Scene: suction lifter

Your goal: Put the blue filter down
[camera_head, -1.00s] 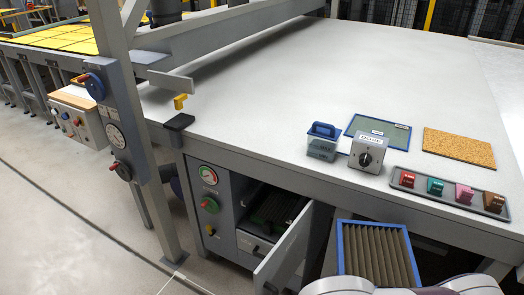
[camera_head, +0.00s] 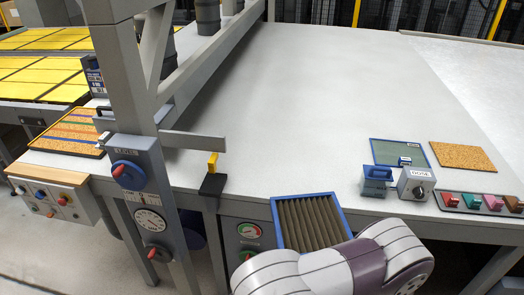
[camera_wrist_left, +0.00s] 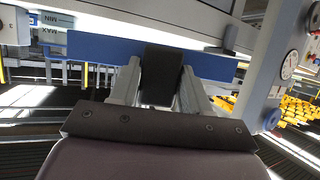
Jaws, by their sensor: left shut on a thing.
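The blue filter (camera_head: 308,222), a blue frame with brown-grey pleats, shows in the head view at the front edge of the grey table (camera_head: 300,110). It overlaps that edge in the picture; its height above the table cannot be told. In the left wrist view a blue bar of its frame (camera_wrist_left: 95,47) runs across the picture. My left gripper (camera_wrist_left: 160,78) is shut on this bar near its middle. In the head view my white and purple arm hides the gripper and the filter's near end. My right gripper is not in view.
A yellow-handled stop (camera_head: 212,170) and a post with gauges (camera_head: 150,222) stand left of the filter. At right are a blue-handled box (camera_head: 376,178), a dial box (camera_head: 416,184), a blue-edged panel (camera_head: 385,148), a cork board (camera_head: 462,157) and a tray. The table's middle is clear.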

